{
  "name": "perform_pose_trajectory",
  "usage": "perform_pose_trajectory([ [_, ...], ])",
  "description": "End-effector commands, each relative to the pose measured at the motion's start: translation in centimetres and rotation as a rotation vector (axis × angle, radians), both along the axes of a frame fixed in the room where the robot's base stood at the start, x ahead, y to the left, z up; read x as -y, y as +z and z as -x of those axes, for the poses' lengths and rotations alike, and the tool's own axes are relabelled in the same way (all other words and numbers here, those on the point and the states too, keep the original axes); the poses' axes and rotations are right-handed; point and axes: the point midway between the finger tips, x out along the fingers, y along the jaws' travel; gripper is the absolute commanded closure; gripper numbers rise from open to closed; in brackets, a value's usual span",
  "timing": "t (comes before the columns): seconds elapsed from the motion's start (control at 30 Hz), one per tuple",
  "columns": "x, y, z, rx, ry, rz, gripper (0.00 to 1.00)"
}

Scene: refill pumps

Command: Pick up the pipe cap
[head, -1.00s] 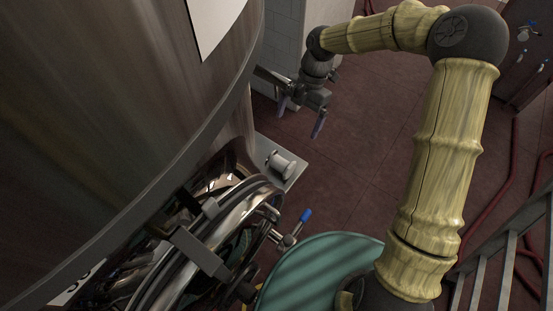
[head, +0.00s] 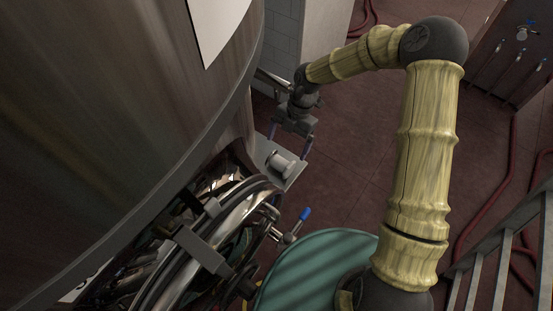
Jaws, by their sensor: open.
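The pipe cap (head: 281,161) looks like a short, pale metal cylinder. It sits on a small grey metal plate (head: 290,178) beside the big tank. My gripper (head: 290,139) is open and points down, just above the cap in the picture. Its two purplish fingers are apart, with nothing seen between them. The fingertips appear close to the plate's far edge; I cannot tell their exact height over the cap. The cap is mostly unhidden.
A large steel tank (head: 120,110) fills the left side. Below the plate are a shiny round hatch (head: 222,225), a blue-handled valve (head: 303,215) and a green round surface (head: 310,265). Metal railings (head: 510,240) stand at the right. Open red floor (head: 350,170) lies between.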

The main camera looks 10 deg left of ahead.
Motion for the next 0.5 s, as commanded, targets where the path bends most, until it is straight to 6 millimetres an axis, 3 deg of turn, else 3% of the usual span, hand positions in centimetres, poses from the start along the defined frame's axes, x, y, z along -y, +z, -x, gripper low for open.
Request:
perform_pose_trajectory([
  [0.2, -0.5, -3.0, 1.2, -0.002, -0.001, 0.000, 0.04],
  [0.5, -0.6, -3.5, 1.3, 0.001, -0.001, 0.000, 0.04],
])
